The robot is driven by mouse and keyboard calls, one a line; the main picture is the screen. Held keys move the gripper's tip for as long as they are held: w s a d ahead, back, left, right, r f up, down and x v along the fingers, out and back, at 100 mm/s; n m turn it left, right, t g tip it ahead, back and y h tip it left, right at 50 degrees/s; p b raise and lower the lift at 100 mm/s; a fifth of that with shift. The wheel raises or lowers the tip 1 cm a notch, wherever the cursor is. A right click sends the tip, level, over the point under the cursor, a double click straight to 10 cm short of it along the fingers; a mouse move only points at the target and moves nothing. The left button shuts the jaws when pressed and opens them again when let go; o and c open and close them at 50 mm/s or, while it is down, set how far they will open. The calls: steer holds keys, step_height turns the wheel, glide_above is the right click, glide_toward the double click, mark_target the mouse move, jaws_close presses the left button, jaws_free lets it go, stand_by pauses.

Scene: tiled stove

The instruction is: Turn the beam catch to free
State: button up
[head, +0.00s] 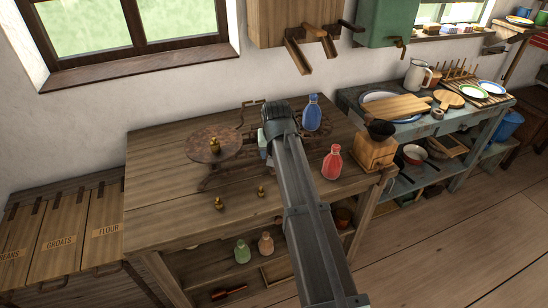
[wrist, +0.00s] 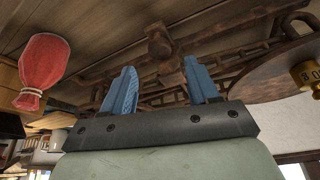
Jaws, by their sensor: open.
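A rusty iron balance scale (head: 236,128) stands on the wooden table, mostly behind my arm in the head view. Its round left pan (head: 201,150) bears a brass weight (head: 215,147). In the wrist view, which looks upside down, the scale's ironwork (wrist: 105,72) spreads behind my gripper (wrist: 160,68). The two blue fingers are open and apart, with nothing seen between them. A small brown block (wrist: 160,42) on the ironwork lies beyond the gap; I cannot tell whether it is the beam catch. In the head view my arm hides the fingers.
Two brass weights, one left (head: 219,203) and one right (head: 261,191), stand on the table's front part. The table's left part is clear. A wall cabinet (head: 280,22) hangs behind.

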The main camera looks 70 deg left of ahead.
steer(key=v, duration=0.8)
steer(key=w, duration=0.4)
steer(key=a+f+n, duration=0.1)
steer(key=f, duration=0.3)
steer(key=s+a+f+n+g, duration=0.1)
steer(key=a+f+n, duration=0.1)
steer(key=f, duration=0.2)
steer(key=s+a+f+n, duration=0.1)
steer(key=a+f, duration=0.1)
steer(key=f, duration=0.2)
steer(key=shift+s+f+g, duration=0.15)
steer(key=shift+f+g, duration=0.15)
steer(key=shift+f, duration=0.1)
stand_by(0.4)
